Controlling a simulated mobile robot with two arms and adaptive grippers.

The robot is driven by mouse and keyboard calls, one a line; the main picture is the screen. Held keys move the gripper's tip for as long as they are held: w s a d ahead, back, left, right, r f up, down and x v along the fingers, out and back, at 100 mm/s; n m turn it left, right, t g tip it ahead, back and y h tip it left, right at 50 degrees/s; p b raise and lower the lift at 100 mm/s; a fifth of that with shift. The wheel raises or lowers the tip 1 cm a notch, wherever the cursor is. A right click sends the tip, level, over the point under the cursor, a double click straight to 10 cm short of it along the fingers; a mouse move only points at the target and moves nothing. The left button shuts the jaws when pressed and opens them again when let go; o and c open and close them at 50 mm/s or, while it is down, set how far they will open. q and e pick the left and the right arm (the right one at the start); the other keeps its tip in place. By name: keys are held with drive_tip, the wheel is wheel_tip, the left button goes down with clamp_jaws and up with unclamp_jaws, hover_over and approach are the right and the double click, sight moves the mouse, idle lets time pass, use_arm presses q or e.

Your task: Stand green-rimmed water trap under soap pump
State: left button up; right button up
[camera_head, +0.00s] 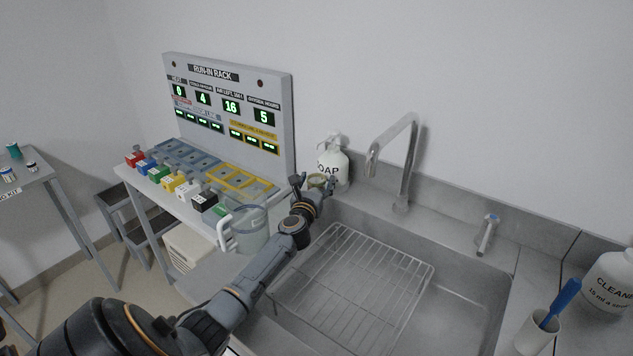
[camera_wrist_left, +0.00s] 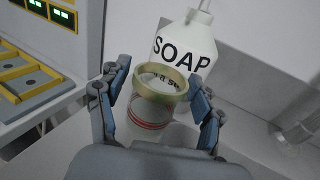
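The water trap (camera_wrist_left: 150,108) is a clear cup with an olive-green rim and red lines. In the left wrist view it stands upright, close in front of the white soap bottle (camera_wrist_left: 185,48). In the head view the trap's rim (camera_head: 317,181) shows at the sink's back ledge, beside the soap bottle (camera_head: 333,166). My left gripper (camera_head: 312,192) is there too; in the wrist view its fingers (camera_wrist_left: 160,95) stand spread on both sides of the trap, with gaps visible. The pump nozzle is mostly cut off in the wrist view, so its alignment over the trap is unclear. My right gripper is out of view.
A faucet (camera_head: 405,160) rises right of the soap. The sink holds a wire rack (camera_head: 365,285). A clear jug (camera_head: 245,225) stands left of my left forearm, near the run-in rack (camera_head: 230,100) with its colored blocks. A cleaner bottle (camera_head: 610,285) and a cup (camera_head: 537,333) are at right.

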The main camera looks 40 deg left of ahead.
use_arm(q)
drive_tip(key=shift+r, duration=0.2)
drive_tip(key=p+v, duration=0.4)
drive_tip(key=v, duration=0.8)
drive_tip(key=shift+p, duration=0.3)
